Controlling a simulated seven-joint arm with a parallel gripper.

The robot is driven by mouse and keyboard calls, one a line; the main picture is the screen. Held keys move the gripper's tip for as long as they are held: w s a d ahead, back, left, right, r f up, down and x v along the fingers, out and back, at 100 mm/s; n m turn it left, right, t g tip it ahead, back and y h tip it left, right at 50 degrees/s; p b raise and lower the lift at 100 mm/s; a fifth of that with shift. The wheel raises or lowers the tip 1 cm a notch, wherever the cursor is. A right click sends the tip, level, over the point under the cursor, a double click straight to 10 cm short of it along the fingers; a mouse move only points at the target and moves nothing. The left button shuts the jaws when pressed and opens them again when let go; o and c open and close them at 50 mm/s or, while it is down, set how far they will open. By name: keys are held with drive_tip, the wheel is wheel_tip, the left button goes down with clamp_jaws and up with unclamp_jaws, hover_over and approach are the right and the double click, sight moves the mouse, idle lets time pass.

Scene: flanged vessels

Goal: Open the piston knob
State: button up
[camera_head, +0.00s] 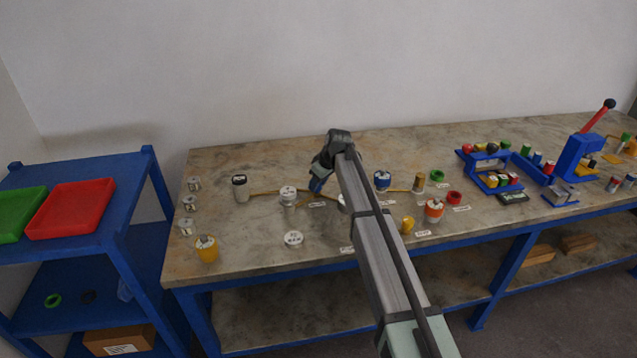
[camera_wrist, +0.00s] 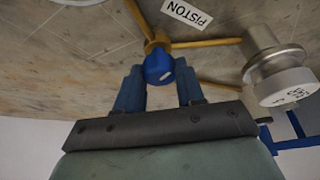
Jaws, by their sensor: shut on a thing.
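The piston knob (camera_wrist: 160,68) is a blue rounded cap on a yellow pipe junction, beside a white label reading PISTON (camera_wrist: 187,13). My gripper (camera_wrist: 160,78) has its two blue fingers on either side of the knob and is shut on it. In the head view my gripper (camera_head: 318,185) is low over the table behind the label (camera_head: 317,204), and it hides the knob there. Yellow pipes (camera_wrist: 206,43) run away from the knob.
A silver flanged vessel (camera_wrist: 262,40) stands close to the right in the wrist view. In the head view, a blue-topped vessel (camera_head: 382,181) and an orange vessel (camera_head: 434,211) stand right of my arm. Several small containers line the marble table's (camera_head: 225,165) left end.

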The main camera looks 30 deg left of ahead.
drive_tip(key=m, duration=0.1)
drive_tip(key=m+t, duration=0.1)
drive_tip(key=m, duration=0.1)
drive_tip(key=shift+s+m+h, duration=0.2)
drive_tip(key=shift+m+h, duration=0.1)
drive_tip(key=m+t, duration=0.1)
drive_tip(key=m, duration=0.1)
drive_tip(key=m+h, duration=0.1)
drive_tip(key=m, duration=0.1)
drive_tip(key=shift+a+m+t, duration=0.15)
drive_tip(key=shift+m+t, duration=0.15)
drive_tip(key=shift+t, duration=0.1)
drive_tip(key=m, duration=0.2)
drive_tip(key=m+t+h, duration=0.1)
drive_tip(key=m, duration=0.1)
drive_tip(key=shift+a+h, duration=0.1)
drive_tip(key=shift+h, duration=0.2)
drive_tip(key=shift+s+m+h, duration=0.1)
drive_tip(key=shift+m+h, duration=0.6)
drive_tip(key=shift+m, duration=1.3)
drive_tip(key=o, duration=1)
drive_tip(key=v, duration=1.4)
drive_tip(key=shift+a+f, duration=0.1)
